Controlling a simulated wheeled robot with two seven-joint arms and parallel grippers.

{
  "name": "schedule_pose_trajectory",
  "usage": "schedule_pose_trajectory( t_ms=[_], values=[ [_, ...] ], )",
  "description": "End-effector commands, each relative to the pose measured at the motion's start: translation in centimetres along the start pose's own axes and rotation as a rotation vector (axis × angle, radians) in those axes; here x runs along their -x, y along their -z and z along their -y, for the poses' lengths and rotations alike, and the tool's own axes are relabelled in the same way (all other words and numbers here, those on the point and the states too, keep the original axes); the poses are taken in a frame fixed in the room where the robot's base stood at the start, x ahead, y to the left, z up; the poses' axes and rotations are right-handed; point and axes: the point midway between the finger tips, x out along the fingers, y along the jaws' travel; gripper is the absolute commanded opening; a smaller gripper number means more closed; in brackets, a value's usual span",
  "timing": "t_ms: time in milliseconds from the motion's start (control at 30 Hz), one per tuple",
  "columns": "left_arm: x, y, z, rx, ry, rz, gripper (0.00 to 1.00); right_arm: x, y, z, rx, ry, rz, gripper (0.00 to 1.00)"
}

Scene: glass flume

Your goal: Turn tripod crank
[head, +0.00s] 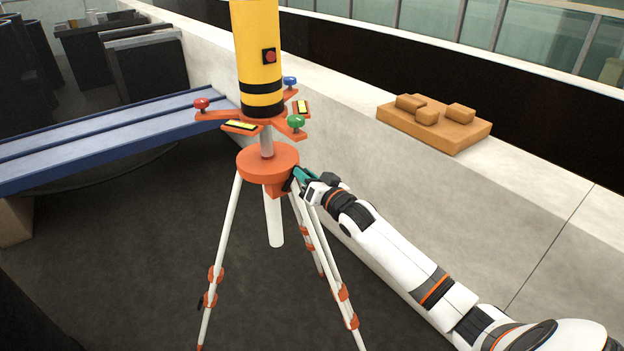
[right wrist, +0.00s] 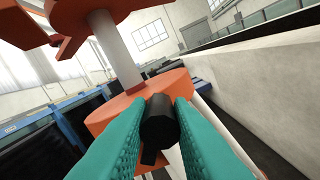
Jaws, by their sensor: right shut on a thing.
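The tripod (head: 268,163) has an orange round head on white legs with orange clamps. A grey column rises from it to an orange levelling plate with red, blue and green knobs, under a yellow cylinder (head: 256,50) with black bands. My right gripper (head: 300,177) is at the right side of the tripod head. In the right wrist view its teal fingers are closed around the black crank handle (right wrist: 158,122), which sits against the orange head (right wrist: 125,110). The crank's arm is mostly hidden by the fingers. My left gripper is in neither view.
A blue rail bench (head: 110,135) runs behind the tripod at left. A pale concrete wall (head: 420,215) stands close on the right, with an orange tray of blocks (head: 455,137) on top. The dark floor around the legs is clear.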

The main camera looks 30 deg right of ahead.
Motion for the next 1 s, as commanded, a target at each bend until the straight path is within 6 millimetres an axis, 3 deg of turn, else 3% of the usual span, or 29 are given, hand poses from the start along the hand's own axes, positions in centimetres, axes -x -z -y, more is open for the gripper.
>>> schedule_pose_trajectory(
  t_ms=[400, 1000],
  values=[
    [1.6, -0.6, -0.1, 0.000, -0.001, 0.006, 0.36, 0.0, -0.2, -2.7, 0.397, -0.002, 0.001, 0.00],
    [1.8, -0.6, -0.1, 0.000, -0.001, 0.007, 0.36, 0.0, 1.6, -5.7, 0.968, -0.001, 0.003, 0.00]
  ],
)
